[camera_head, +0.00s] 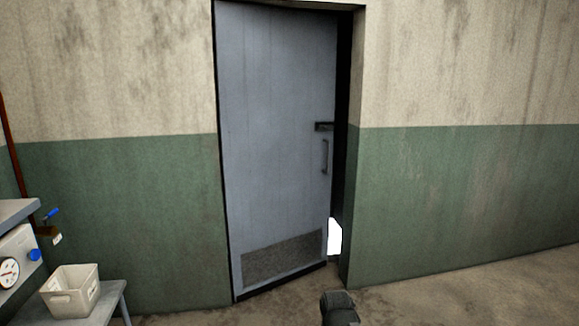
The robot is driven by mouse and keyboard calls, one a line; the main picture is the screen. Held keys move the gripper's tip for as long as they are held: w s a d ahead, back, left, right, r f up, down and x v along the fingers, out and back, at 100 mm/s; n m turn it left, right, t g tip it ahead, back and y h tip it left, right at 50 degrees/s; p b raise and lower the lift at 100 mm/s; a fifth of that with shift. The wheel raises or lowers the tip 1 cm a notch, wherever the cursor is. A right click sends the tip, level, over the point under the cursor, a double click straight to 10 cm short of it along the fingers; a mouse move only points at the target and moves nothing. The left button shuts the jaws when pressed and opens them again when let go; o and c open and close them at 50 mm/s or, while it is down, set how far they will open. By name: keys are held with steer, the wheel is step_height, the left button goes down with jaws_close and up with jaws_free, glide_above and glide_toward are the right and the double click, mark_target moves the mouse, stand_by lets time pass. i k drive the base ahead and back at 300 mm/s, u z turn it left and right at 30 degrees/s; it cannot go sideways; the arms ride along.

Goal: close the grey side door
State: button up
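The grey side door (278,130) stands ajar in its dark frame in the middle of the camera_head view. Its left edge is at the frame; its right edge is set back, away from me. A dark gap runs down its right side, with a bright white patch low in it. A dark latch (323,127) and a vertical pull handle (325,157) are near the right edge. A dark part that looks like my gripper (339,304) shows at the bottom edge, in front of the doorway and apart from the door. Its fingers cannot be made out.
A white bin (71,290) stands on a low grey bench (112,297) at the lower left. A unit with a dial (9,272) and blue knob is beside it. Green and cream walls flank the doorway. The floor (460,298) at right is clear.

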mark_target(276, 67)
steer(key=u, duration=0.1)
steer(key=i, duration=2.55)
steer(key=u, duration=0.15)
steer(key=i, duration=1.45)
steer(key=u, duration=0.1)
